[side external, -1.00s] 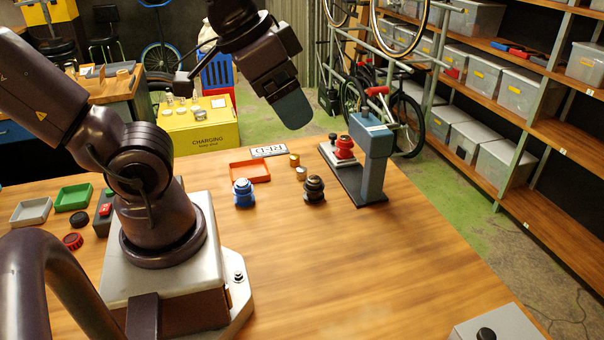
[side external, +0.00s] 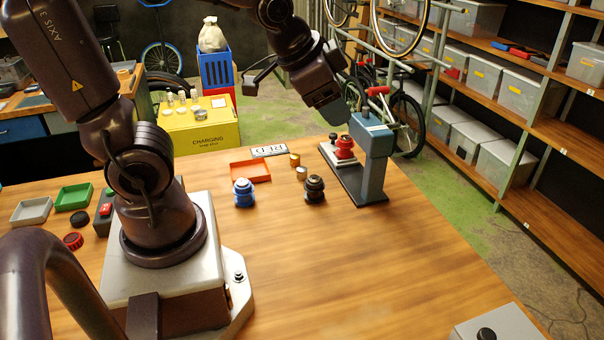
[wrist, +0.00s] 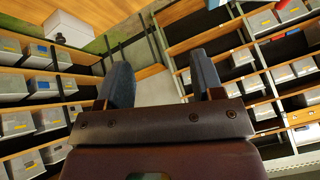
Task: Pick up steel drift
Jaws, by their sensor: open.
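I cannot pick out a steel drift for certain in either view. My gripper (side external: 336,112) is raised over the far right of the bench in the side view, close in the picture to the top of a grey-blue upright stand (side external: 376,160). Its distance from the stand is unclear. In the wrist view my gripper (wrist: 162,80) shows two blue-grey fingers spread apart with nothing between them. A small brass cylinder (side external: 295,160) and a paler small cylinder (side external: 302,173) stand on the bench left of the stand.
A red knobbed part (side external: 345,148) stands beside the upright. A black stepped part (side external: 314,190), a blue stepped part (side external: 243,193) and an orange tray (side external: 250,171) are on the bench. A grey box (side external: 497,325) is at the near right. The bench's middle front is clear.

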